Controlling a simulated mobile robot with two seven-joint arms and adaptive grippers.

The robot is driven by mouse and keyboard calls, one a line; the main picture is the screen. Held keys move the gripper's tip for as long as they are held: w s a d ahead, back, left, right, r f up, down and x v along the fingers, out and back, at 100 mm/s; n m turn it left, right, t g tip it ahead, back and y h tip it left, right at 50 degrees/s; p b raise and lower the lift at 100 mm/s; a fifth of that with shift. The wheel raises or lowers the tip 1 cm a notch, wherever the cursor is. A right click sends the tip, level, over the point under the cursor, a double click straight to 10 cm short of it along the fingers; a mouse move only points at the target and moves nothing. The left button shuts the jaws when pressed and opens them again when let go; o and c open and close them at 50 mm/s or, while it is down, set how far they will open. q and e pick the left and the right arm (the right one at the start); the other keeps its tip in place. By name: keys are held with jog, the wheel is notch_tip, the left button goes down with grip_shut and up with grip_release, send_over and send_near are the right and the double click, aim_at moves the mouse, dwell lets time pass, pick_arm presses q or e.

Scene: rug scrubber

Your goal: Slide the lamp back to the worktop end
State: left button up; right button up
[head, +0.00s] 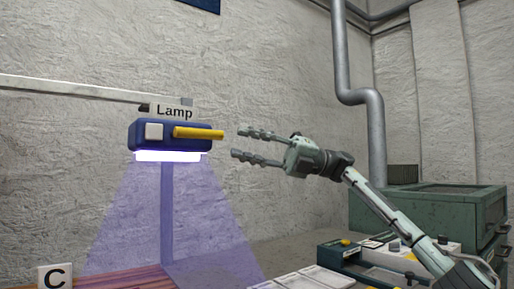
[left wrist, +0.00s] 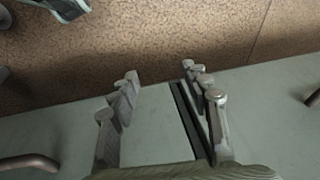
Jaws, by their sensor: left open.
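The lamp (head: 145,144) is a dark blue box with a white square button and a "Lamp" label on top. It hangs on a pale rail (head: 75,89) and shines violet light downward. A yellow handle (head: 198,133) sticks out from its front toward the right. My right gripper (head: 247,144) is open and empty, just right of the handle's end, with its fingers pointing left; a small gap shows between them. My left gripper (left wrist: 168,95) is open and empty in the left wrist view, above a grey-green surface. It is not in the head view.
A reddish worktop (head: 125,279) lies under the light, with a "C" sign (head: 55,276) at its left. White trays (head: 305,279) and a box of small parts (head: 375,262) are at the lower right. A green cabinet (head: 430,205) and a grey pipe (head: 375,140) stand behind.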

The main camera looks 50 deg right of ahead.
jog(key=shift+v, duration=1.15)
jog(key=shift+a, duration=0.1)
